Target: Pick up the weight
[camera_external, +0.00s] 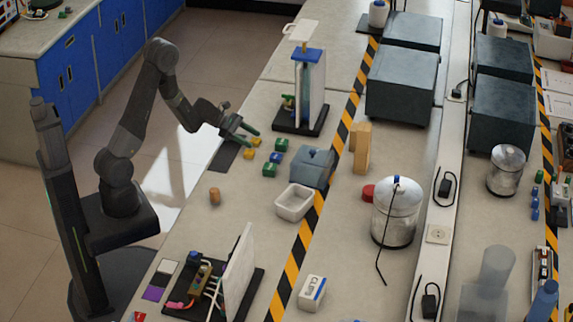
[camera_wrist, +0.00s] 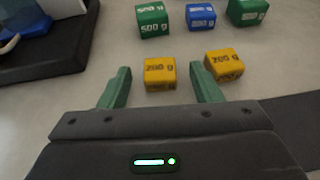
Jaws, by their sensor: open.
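Several cube weights lie on the bench. In the wrist view, a yellow weight marked 200 g (camera_wrist: 160,75) appears between the two green fingers of my gripper (camera_wrist: 160,70), with a gap on each side. A second yellow weight (camera_wrist: 224,65) is just right of the right finger. Behind them are a green 500 g weight (camera_wrist: 154,20), a blue weight (camera_wrist: 200,16) and another green weight (camera_wrist: 247,12). In the external view my gripper (camera_external: 246,135) is open and empty, close by the yellow weights (camera_external: 256,142). How far the fingertips are above the bench I cannot tell.
A black-based stand (camera_external: 301,124) is behind the weights. A grey scale-like box (camera_external: 312,165) and a white tray (camera_external: 295,202) are to their right. A small brown cylinder (camera_external: 214,196) stands nearer the front. Bare bench lies around it.

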